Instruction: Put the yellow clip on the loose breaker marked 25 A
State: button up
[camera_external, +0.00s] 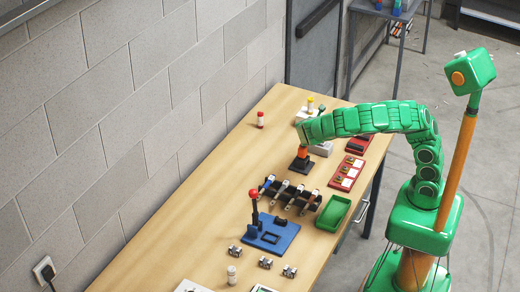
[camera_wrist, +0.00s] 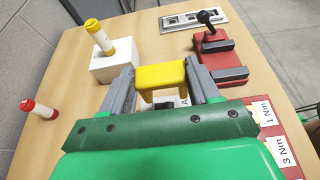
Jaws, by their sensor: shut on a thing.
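My gripper (camera_wrist: 160,82) is shut on the yellow clip (camera_wrist: 162,75), which sits between its two grey fingers. Below the clip, partly hidden, a pale piece (camera_wrist: 183,102) shows part of a dark letter that looks like an A; I cannot tell whether the clip touches it.
In the wrist view, a white block (camera_wrist: 115,68) with a yellow-topped peg stands left, a red fixture (camera_wrist: 222,65) right. A red-topped peg (camera_external: 260,119) stands near the wall. A black rack (camera_external: 288,195), green tray (camera_external: 333,213) and blue base (camera_external: 270,237) stand nearer the front.

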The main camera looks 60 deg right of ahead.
jog(key=shift+w+f, duration=0.6)
jog(key=shift+f, duration=1.55)
jog(key=o, duration=1)
jog(key=shift+f, duration=0.15)
jog(key=shift+a+r, duration=0.15)
jog(key=shift+r, duration=0.05)
jog(key=v, duration=1.1)
jog(key=shift+a+r, duration=0.2)
jog(key=shift+a, duration=0.05)
